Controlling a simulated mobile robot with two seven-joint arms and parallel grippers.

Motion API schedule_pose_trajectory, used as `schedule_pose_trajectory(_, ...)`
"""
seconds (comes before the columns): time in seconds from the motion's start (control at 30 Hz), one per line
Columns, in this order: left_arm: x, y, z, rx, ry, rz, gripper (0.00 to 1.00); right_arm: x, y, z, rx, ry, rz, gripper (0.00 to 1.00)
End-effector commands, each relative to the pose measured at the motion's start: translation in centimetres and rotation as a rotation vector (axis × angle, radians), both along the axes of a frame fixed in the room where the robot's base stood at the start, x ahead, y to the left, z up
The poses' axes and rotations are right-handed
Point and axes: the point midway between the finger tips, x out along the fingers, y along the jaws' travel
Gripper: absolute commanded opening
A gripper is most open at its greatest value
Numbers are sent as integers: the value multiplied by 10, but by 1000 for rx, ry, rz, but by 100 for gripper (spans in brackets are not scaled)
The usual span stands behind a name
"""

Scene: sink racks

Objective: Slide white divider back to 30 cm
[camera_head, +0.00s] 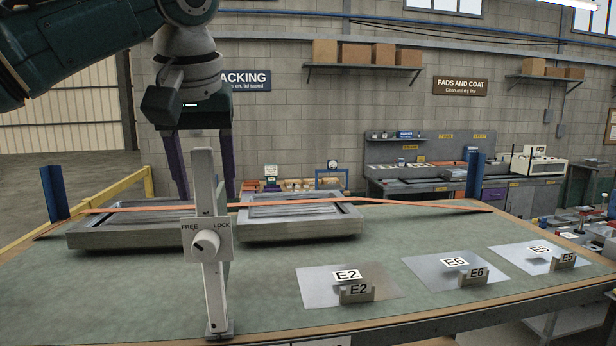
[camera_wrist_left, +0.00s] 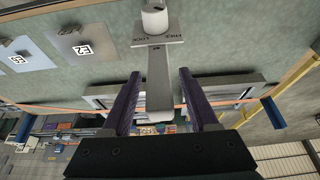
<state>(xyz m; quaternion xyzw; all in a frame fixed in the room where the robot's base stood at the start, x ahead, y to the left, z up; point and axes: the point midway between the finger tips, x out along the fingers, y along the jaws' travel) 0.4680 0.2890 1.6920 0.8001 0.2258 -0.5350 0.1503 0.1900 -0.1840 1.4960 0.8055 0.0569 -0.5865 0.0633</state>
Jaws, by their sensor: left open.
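The white divider (camera_head: 206,180) is an upright post at the front left of the green table. Its plate reads FREE and LOCK and carries a round white knob (camera_head: 206,243); I cannot tell which word the knob is set to. My left gripper (camera_head: 205,193) is open, fingers pointing down, just behind the post's upper part in the head view. In the left wrist view the divider (camera_wrist_left: 159,75) lies between the two open fingers (camera_wrist_left: 159,73), with gaps on both sides. Whether it is within their depth I cannot tell. My right gripper is not seen.
An orange strap (camera_head: 400,202) stretches across the table behind the post, over two grey metal frames (camera_head: 300,222). Metal sheets with labels E2 (camera_head: 320,285), E6 (camera_head: 425,275) and E5 (camera_head: 510,257) lie to the right.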

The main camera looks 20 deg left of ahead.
Motion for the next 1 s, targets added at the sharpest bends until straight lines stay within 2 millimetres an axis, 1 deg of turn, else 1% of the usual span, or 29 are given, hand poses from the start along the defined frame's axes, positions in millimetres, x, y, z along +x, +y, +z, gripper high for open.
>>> schedule_pose_trajectory(0.23,0,0,-1,1,-1,0,60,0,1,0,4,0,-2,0)
schedule_pose_trajectory(0.27,0,0,-1,0,0,0,58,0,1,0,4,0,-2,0)
schedule_pose_trajectory(0.77,0,0,-1,1,-1,0,2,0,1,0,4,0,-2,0)
schedule_pose_trajectory(0.8,0,0,-1,1,-1,0,0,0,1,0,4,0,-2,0)
schedule_pose_trajectory(1.0,0,0,-1,1,-1,0,0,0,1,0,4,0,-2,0)
